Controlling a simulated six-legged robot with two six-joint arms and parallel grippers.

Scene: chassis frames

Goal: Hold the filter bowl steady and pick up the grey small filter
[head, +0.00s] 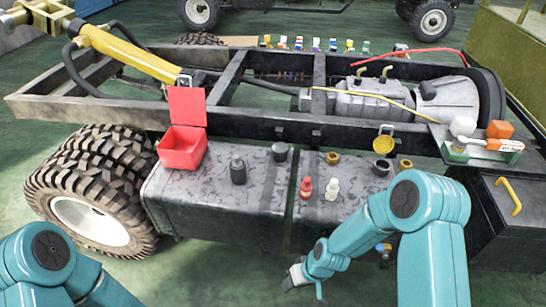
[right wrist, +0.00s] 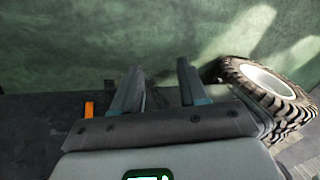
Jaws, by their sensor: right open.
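I cannot tell for sure which item is the filter bowl or the grey small filter. A dark grey bottle-shaped part (head: 238,170) and a dark cup-like part (head: 279,152) stand on the grey tank top (head: 215,190). A small yellow and blue part (head: 384,248) shows low on the tank's front side, partly hidden by my right arm. My right gripper (head: 298,277) is in front of the tank, low down, with nothing between its fingers.
A red open box (head: 182,147), red bottle (head: 306,188), white bottle (head: 332,189) and brass rings (head: 333,158) stand on the tank. A yellow cup (head: 383,144) is behind them. A large tyre (head: 85,190) is at left; it also shows in the right wrist view (right wrist: 265,90).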

